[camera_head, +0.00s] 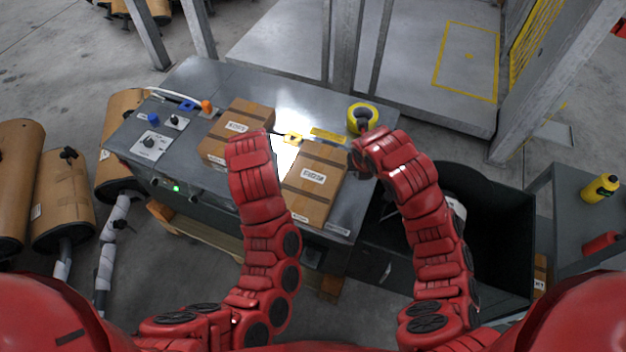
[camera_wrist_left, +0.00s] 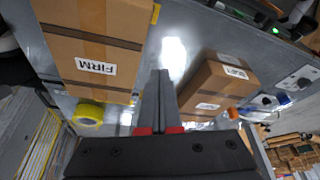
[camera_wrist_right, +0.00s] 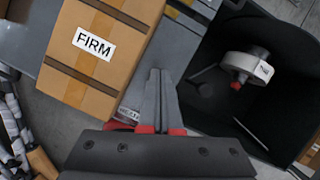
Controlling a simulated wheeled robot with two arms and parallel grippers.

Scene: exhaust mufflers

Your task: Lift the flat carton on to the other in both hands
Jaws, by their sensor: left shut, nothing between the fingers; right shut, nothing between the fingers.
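The flat carton (camera_head: 318,165), brown with dark straps and a label, lies on the grey metal bench. The other carton (camera_head: 238,122), brown and taller-looking, stands to its left across a gap. The flat carton's "FIRM" label shows in the left wrist view (camera_wrist_left: 95,66) and the right wrist view (camera_wrist_right: 95,42). My left gripper (camera_wrist_left: 158,76) is shut and empty, above the bench near the gap between the cartons; the arm hides its fingers in the head view. My right gripper (camera_wrist_right: 160,76) is shut and empty, beside the flat carton's right side. Neither visibly touches a carton.
A yellow tape roll (camera_head: 362,117) sits behind the flat carton. A control box (camera_head: 150,143) and small coloured parts are at the bench's left end. A black bin (camera_head: 497,215) stands right of the bench. Mufflers (camera_head: 62,198) stand at left.

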